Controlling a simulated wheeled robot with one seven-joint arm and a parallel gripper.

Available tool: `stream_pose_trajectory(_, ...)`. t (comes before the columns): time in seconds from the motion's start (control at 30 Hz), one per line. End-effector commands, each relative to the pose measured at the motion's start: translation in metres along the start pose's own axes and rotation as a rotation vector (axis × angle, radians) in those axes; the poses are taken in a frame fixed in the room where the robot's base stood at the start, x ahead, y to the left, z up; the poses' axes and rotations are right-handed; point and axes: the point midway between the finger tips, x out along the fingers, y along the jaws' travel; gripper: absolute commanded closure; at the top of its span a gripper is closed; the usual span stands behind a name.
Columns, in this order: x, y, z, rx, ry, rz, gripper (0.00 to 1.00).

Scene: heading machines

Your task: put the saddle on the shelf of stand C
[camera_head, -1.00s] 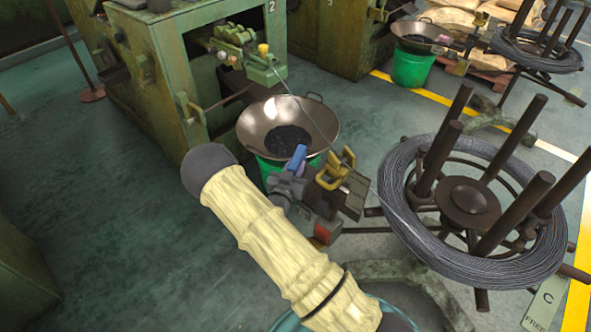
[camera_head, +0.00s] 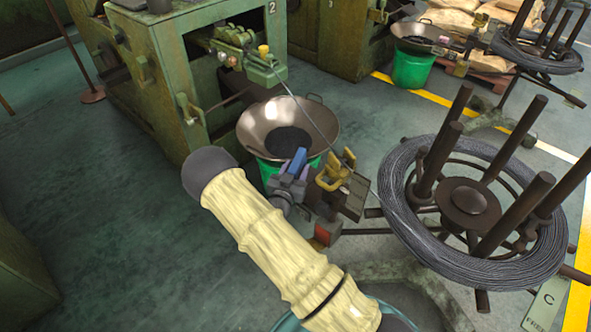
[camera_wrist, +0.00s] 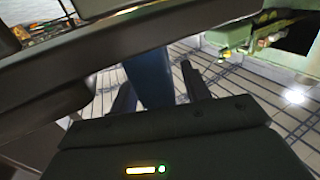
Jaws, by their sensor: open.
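A blue piece (camera_wrist: 150,78), which may be the saddle, stands between the two dark fingers of my gripper (camera_wrist: 160,92) in the wrist view. A blue part (camera_head: 297,161) also shows at my gripper in the head view. The jaws are open, and contact with the piece cannot be told. Stand C (camera_head: 470,205), a dark spoked reel stand with a coil of grey wire and a C tag, is at the right. A yellow bracket (camera_head: 337,170) is just right of my gripper.
A wide metal pan (camera_head: 262,128) on a green bucket (camera_head: 270,170) stands just behind my gripper. The green machine 2 (camera_head: 170,75) is behind it. A thin wire runs from the machine toward the yellow bracket. Floor is clear at the left.

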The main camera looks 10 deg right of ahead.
Motion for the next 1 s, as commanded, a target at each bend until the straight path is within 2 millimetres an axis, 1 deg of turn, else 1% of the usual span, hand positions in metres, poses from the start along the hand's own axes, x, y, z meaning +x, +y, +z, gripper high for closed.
stream_pose_trajectory(0.17,-0.025,-0.001,0.0,-0.001,-0.003,-0.003,0.53)
stream_pose_trajectory(0.5,-0.092,-0.001,0.0,-0.002,-0.002,-0.003,0.53)
stream_pose_trajectory(0.6,-0.107,-0.001,0.0,-0.001,-0.002,-0.002,0.53)
stream_pose_trajectory(0.73,-0.118,0.0,0.0,0.0,-0.001,-0.001,0.53)
stream_pose_trajectory(1.0,-0.12,-0.001,0.0,0.0,0.0,-0.002,0.53)
